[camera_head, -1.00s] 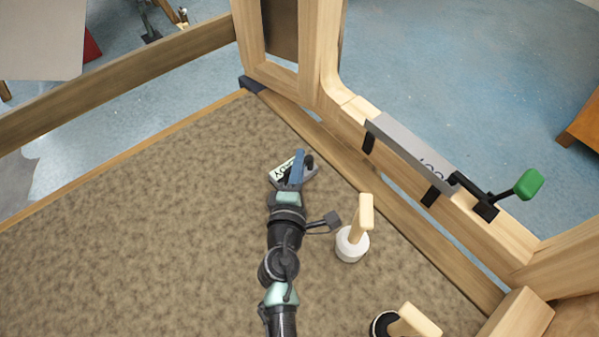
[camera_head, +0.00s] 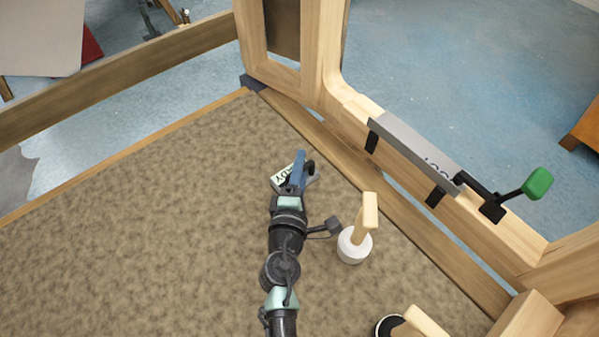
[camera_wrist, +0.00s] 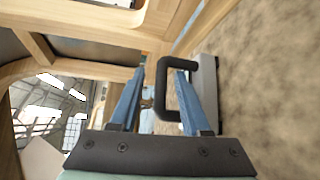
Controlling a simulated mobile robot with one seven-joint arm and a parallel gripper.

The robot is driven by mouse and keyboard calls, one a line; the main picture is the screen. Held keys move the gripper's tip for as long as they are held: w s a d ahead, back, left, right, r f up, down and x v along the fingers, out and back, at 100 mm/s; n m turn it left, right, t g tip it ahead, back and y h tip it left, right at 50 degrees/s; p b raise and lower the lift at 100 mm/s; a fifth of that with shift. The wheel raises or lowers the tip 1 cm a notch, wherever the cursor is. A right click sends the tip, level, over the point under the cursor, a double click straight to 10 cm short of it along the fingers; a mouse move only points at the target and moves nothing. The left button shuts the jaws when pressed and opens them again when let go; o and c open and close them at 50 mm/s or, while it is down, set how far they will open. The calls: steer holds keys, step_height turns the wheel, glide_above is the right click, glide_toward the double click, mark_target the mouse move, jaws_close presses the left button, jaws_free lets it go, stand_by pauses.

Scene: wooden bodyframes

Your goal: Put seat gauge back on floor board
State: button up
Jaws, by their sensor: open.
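The seat gauge, which I take to be the small grey block with a white lettered label and black handle (camera_head: 283,180), is at the carpeted floor board (camera_head: 150,220). In the wrist view its grey plate (camera_wrist: 207,90) lies against the carpet and its black loop handle (camera_wrist: 163,75) stands out from it. My gripper (camera_head: 298,165) is at the gauge, with open blue fingers. In the wrist view my gripper (camera_wrist: 158,90) has the handle's outer bar between its fingers, the right finger reaching into the loop. I see no clear grip on the bar.
A white-based wooden-handled tool (camera_head: 354,245) stands right of my arm, and a black-based one (camera_head: 392,325) is nearer. Wooden frame beams (camera_head: 400,205) border the board. A grey bar with a green knob (camera_head: 538,183) sits on the right beam. The board's left is clear.

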steer(key=v, duration=1.2)
steer(key=shift+b, duration=0.4)
steer(key=w+d+r+m+t+h, duration=0.1)
steer(key=w+d+r+m+t, duration=0.2)
steer(key=r, duration=0.8)
steer(key=w+r+m+t+h, duration=0.15)
steer(key=r+m, duration=0.35)
steer(key=r, duration=0.6)
steer(key=w+d+r+m+t, duration=0.1)
steer(key=w+d+r+m, duration=0.2)
steer(key=r, duration=0.7)
steer(key=s+a+r+m+t+y, duration=0.2)
steer(key=s+r, duration=0.1)
steer(key=r, duration=0.5)
steer(key=s+a+r+m+t+y, duration=0.1)
steer(key=s+r+m+t+y, duration=0.1)
steer(key=r, duration=0.6)
steer(key=s+a+r+m+t+y, duration=0.2)
steer(key=s+r, duration=0.3)
steer(key=r, duration=0.3)
steer(key=shift+a+r, duration=0.3)
steer(key=shift+a, duration=0.05)
steer(key=shift+s+r, duration=0.1)
step_height(320, 180, up, 21)
steer(key=p, duration=2.1)
